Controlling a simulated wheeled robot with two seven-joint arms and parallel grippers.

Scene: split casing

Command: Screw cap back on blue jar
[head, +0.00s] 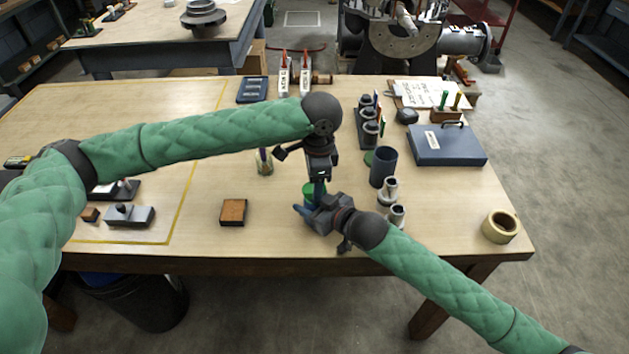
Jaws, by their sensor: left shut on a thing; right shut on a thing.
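A round green cap (308,190) shows below my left gripper (318,186), which points straight down and is shut on it. My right gripper (308,212) reaches in from the right, just below the cap, and is shut on what I take to be the blue jar. The jar is mostly hidden by the gripper, and its blue is hard to tell from the blue fingers. The cap is at the top of the jar; whether it is seated or threaded cannot be seen.
To the right stand a dark blue cup (383,168), grey metal fittings (388,190) and a blue case (447,146). A tape roll (501,226) lies near the right edge. A brown block (233,212) and a glass holder (265,163) are to the left.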

